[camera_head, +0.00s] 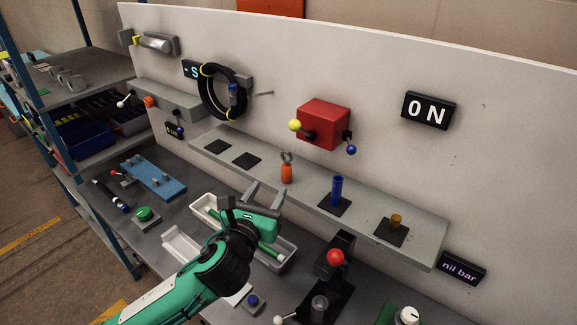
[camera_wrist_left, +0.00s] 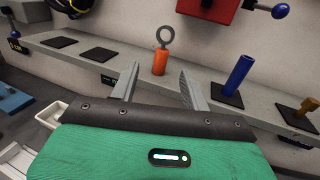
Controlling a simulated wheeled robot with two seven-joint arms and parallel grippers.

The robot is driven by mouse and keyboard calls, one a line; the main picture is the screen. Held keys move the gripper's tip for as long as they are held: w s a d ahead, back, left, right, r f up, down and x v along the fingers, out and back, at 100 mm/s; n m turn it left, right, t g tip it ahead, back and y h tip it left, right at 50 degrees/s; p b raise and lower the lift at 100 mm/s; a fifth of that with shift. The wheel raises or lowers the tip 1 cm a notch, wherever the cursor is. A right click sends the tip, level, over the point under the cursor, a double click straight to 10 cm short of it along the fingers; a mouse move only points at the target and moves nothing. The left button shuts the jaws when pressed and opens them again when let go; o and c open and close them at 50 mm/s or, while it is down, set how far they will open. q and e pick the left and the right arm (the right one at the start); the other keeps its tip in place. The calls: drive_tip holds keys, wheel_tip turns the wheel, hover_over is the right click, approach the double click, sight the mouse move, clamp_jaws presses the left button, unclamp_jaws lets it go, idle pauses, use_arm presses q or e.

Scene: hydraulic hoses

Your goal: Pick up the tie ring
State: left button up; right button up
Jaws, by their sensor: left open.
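An orange cylinder topped by a grey ring, the piece that looks like the tie ring (camera_head: 286,172), stands upright on the grey wall shelf (camera_head: 310,195). It also shows in the left wrist view (camera_wrist_left: 159,62), just beyond and between the finger lines. My left gripper (camera_head: 268,192) is open and empty, in front of the shelf and a little apart from the orange cylinder. Its two grey fingers also show in the left wrist view (camera_wrist_left: 158,76). My right gripper is not in view.
A blue cylinder (camera_head: 337,190) and a brass piece (camera_head: 396,221) stand on dark pads to the right on the shelf. Two dark pads at its left are empty. A red box (camera_head: 323,123) with levers hangs above. A white tray (camera_head: 205,205) lies below.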

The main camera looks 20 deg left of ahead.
sight(286, 164)
use_arm(q)
drive_tip(key=w+p, duration=0.1)
drive_tip(key=w, duration=0.2)
drive_tip(key=w+p, duration=0.1)
drive_tip(key=w, duration=0.3)
drive_tip(key=w+d+p, duration=0.1)
drive_tip(key=w+p, duration=0.1)
drive_tip(key=w, duration=0.2)
drive_tip(key=shift+r, duration=0.25)
drive_tip(key=shift+w+f, duration=0.15)
drive_tip(key=shift+w, duration=0.2)
clamp_jaws()
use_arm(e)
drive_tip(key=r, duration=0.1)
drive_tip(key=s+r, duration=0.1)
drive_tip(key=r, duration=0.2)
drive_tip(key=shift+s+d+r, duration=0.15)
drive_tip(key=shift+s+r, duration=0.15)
